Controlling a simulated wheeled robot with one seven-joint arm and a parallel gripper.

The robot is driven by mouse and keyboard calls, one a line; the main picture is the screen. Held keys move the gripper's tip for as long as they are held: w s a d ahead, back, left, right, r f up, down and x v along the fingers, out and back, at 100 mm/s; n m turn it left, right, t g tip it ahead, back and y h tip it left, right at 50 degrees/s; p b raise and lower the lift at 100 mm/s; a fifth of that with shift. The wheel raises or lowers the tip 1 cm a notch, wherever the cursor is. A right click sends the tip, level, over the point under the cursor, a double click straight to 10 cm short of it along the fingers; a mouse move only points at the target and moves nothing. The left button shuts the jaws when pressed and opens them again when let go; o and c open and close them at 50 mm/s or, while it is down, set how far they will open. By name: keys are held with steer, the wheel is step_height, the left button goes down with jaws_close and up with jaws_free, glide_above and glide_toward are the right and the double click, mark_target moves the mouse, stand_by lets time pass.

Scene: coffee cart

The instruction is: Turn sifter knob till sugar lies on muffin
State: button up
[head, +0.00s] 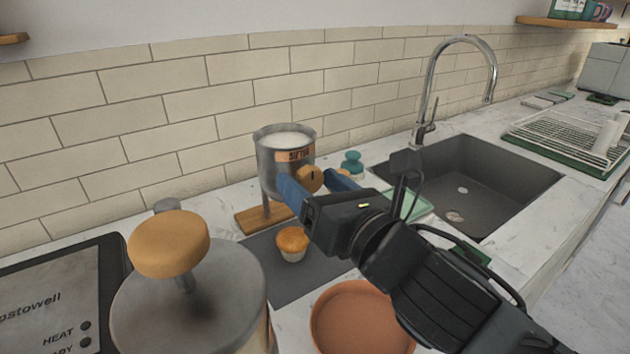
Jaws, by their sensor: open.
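The sifter (268,160), a metal cup with a copper-coloured label, is held up above a wooden base (253,219) and has white sugar (289,141) in it. Its round wooden knob (309,180) is on the side facing me. The muffin (292,243) sits upright on a dark grey mat (262,262), below and in front of the sifter. No white shows on its top from here. My gripper (318,183) is open at the knob, one blue finger to its left and one to its right. Whether the fingers touch the knob cannot be told.
A metal canister with a wooden-knobbed lid (170,245) stands close at front left. A terracotta bowl (335,318) lies below my arm. A teal object (351,163) and the sink (500,185) with its tall tap (428,95) are to the right.

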steer(key=c, duration=1.1)
steer(key=shift+o, duration=0.2)
steer(key=shift+b, duration=0.35)
